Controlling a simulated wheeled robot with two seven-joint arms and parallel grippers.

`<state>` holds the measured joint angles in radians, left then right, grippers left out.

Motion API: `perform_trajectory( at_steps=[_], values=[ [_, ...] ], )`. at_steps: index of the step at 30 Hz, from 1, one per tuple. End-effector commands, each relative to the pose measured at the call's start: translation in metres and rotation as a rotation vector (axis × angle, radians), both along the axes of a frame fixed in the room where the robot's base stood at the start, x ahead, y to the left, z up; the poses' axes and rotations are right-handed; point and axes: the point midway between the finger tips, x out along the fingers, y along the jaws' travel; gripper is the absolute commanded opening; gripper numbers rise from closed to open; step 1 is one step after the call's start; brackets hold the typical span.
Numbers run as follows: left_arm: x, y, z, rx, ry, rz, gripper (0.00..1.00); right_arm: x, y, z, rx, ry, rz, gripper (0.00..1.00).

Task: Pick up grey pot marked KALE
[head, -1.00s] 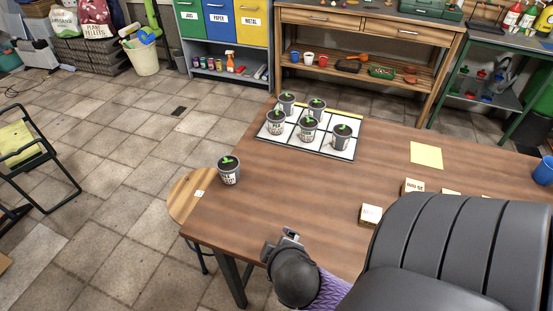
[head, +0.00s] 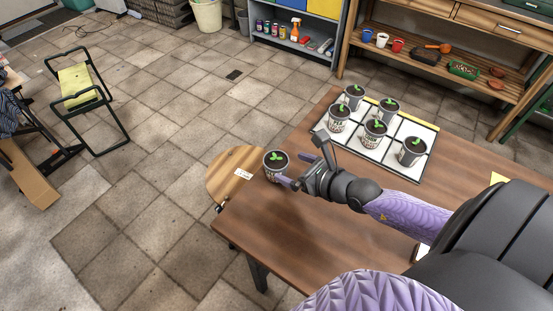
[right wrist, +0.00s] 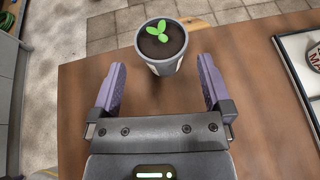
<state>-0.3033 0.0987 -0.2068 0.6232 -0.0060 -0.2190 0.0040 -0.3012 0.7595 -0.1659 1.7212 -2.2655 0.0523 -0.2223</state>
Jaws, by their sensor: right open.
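A grey pot (head: 276,166) with dark soil and a green seedling stands upright at the table's left corner in the head view. Its label is not readable now. My right gripper (head: 296,168) is open beside it, with its fingers pointing at the pot. In the right wrist view the pot (right wrist: 161,46) is just ahead of the two purple fingertips (right wrist: 161,75), centred between them, and not gripped. Several similar pots stand on a white grid tray (head: 427,131) farther right. My left gripper is not in view.
The wooden table (head: 300,240) is clear in front of the pot. A round wooden stool (head: 232,178) with a small white card is at the table's left edge. A shelf unit (head: 300,52) and a workbench (head: 440,55) stand behind. A green-framed seat (head: 85,90) is on the floor.

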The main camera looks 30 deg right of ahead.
Motion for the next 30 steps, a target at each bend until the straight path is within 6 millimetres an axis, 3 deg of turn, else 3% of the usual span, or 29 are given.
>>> perform_trajectory(
  at_steps=[9, 17, 20, 28, 30],
  values=[
    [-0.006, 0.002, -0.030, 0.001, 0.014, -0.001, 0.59, 0.051, 0.011, -0.026, 0.005, -0.003, -0.002, 1.00],
    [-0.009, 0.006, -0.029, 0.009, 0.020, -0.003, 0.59, 0.057, 0.014, -0.025, 0.006, -0.001, -0.001, 1.00],
    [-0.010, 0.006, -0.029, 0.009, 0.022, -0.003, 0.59, 0.057, 0.014, -0.025, 0.006, -0.001, -0.001, 0.83],
    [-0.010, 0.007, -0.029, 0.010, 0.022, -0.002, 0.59, 0.057, 0.014, -0.024, 0.008, -0.002, -0.002, 0.26],
    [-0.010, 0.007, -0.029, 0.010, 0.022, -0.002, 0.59, 0.057, 0.014, -0.024, 0.008, -0.003, -0.002, 0.24]
  ],
)
